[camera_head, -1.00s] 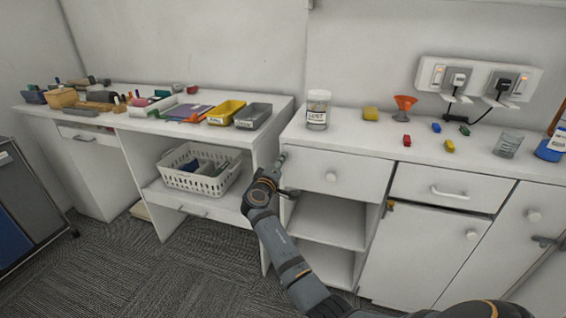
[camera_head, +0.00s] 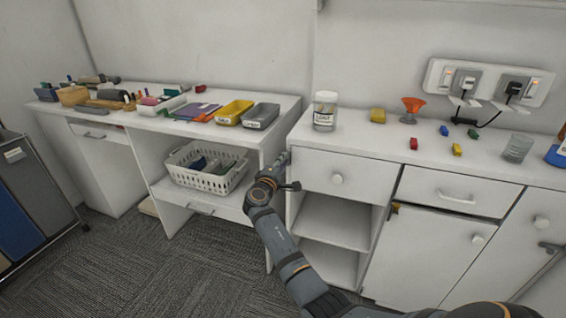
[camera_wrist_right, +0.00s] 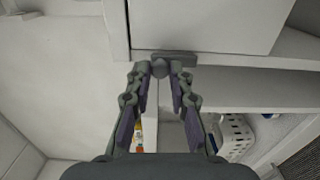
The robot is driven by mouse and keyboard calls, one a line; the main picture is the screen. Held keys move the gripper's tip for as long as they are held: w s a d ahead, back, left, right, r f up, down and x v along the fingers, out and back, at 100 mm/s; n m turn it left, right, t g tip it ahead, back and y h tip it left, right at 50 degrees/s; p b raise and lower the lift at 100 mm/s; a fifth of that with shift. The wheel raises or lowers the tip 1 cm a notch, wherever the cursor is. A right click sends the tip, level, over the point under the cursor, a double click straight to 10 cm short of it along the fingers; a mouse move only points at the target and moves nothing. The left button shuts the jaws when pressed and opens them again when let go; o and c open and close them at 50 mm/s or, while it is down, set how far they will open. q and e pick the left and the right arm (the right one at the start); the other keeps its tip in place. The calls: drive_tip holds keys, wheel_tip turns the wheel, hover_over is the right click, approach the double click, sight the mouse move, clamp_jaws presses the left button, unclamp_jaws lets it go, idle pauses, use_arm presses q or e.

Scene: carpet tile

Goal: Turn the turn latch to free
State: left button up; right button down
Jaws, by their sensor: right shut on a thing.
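The turn latch (camera_wrist_right: 180,58) is a grey bar with a round hub at the edge of a white panel in the right wrist view. My right gripper (camera_wrist_right: 160,76) has its two fingers closed in around the hub end, and the bar sticks out to the right. In the head view my right gripper (camera_head: 283,160) is at the left front edge of the right cabinet, beside the top drawer. There the latch is mostly hidden by the gripper, so its angle is hard to read. My left gripper is not in view.
The right cabinet (camera_head: 347,148) carries a jar (camera_head: 325,112), an orange funnel (camera_head: 412,108) and small coloured blocks. A dark grey fitting (camera_head: 551,247) is on the far right door. A white basket (camera_head: 208,168) sits on the left desk's shelf. The carpet ahead is clear.

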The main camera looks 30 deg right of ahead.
drive_tip(key=c, duration=1.4)
unclamp_jaws()
drive_tip(key=shift+o, duration=0.9)
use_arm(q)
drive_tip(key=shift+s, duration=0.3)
use_arm(e)
drive_tip(key=v, duration=0.7)
drive_tip(key=shift+a, duration=0.2)
drive_tip(key=shift+s, duration=0.15)
